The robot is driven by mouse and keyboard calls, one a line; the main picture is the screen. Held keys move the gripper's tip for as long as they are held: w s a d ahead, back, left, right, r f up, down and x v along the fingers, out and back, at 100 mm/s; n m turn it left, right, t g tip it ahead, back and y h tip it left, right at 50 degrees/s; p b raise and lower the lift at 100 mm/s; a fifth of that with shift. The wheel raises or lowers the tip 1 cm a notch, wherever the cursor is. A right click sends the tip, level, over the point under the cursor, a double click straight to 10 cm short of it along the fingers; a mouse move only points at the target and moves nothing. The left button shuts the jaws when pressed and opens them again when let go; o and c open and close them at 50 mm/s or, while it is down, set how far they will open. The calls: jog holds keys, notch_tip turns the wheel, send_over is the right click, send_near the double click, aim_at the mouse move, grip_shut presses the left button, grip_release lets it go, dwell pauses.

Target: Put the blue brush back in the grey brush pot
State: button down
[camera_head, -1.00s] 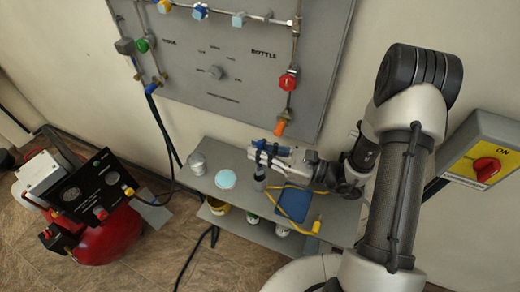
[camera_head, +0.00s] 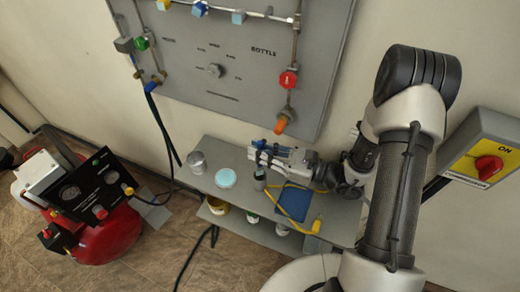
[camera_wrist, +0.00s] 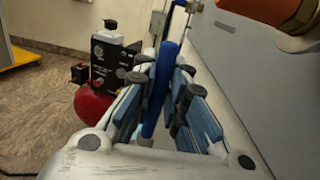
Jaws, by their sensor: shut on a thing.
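The blue brush stands between the fingers of my gripper in the wrist view (camera_wrist: 166,85), with its long blue body upright in that picture. My gripper (camera_head: 260,152) is shut on it and is held above the grey shelf, near the wall panel. In the head view the brush is hard to tell from the blue finger pads. The grey brush pot (camera_head: 197,162) appears to be the small grey can at the left end of the shelf, to the left of my gripper and apart from it. Its inside cannot be made out.
On the shelf (camera_head: 225,151) are a pale blue disc (camera_head: 225,178), a small dark bottle (camera_head: 259,179) below my gripper, a flat blue item (camera_head: 294,203) and a yellow cord (camera_head: 317,225). An orange-tipped pipe (camera_head: 281,125) hangs close above my gripper. A red compressor (camera_head: 106,236) stands left.

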aim_at(260, 166)
jog(key=shift+f+b, duration=1.9)
jog(key=shift+f, duration=0.7)
jog(key=c, duration=1.5)
grip_release()
jog(key=shift+c, duration=0.2)
jog(key=v, duration=0.7)
jog(key=shift+d, duration=0.25)
jog(key=shift+s, duration=0.15)
